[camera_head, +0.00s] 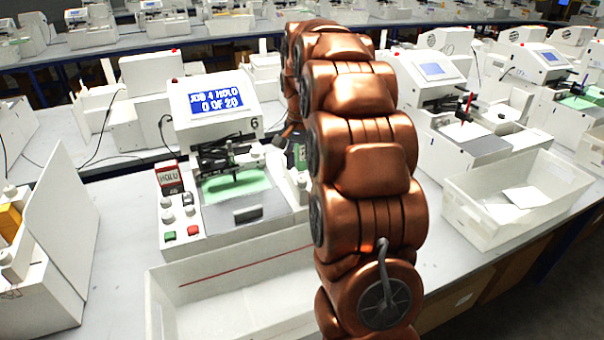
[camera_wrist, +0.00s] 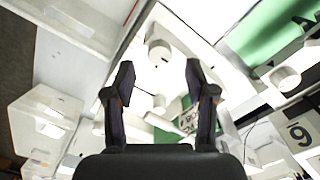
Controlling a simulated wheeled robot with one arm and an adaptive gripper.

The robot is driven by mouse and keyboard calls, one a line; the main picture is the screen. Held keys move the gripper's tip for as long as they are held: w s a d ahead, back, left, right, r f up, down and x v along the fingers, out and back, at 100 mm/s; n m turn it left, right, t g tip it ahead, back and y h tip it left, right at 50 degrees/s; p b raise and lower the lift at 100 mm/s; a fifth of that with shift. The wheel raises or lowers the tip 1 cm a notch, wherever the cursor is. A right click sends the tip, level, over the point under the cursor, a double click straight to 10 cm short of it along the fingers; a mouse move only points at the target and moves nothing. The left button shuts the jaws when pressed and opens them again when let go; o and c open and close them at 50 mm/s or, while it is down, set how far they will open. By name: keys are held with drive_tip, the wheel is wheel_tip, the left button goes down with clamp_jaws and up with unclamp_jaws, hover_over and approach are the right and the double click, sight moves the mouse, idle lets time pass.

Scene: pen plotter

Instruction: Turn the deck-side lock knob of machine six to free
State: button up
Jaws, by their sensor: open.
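Machine six (camera_head: 215,110) stands on the bench with a blue screen reading "JOB 4 HOLD 0 OF 20" and a green sheet (camera_head: 236,185) on its deck. In the wrist view a round white knob (camera_wrist: 159,51) sits on the white panel beside the deck, beyond and between my fingertips. I cannot tell either knob's setting. My gripper (camera_wrist: 160,75) is open and empty above the side panel, apparently not touching the knob. In the head view my copper arm hides part of the machine's right side.
A red-and-white HOLD sign (camera_head: 170,178) and several left-side knobs and buttons flank the deck. A white bin (camera_head: 165,300) stands in front, another bin (camera_head: 470,220) to the right. A green lettered label (camera_wrist: 185,118) lies partly behind my right finger.

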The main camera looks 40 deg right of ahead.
sight(302, 179)
drive_tip(key=shift+f+p, duration=0.5)
drive_tip(key=shift+f, duration=1.4)
clamp_jaws()
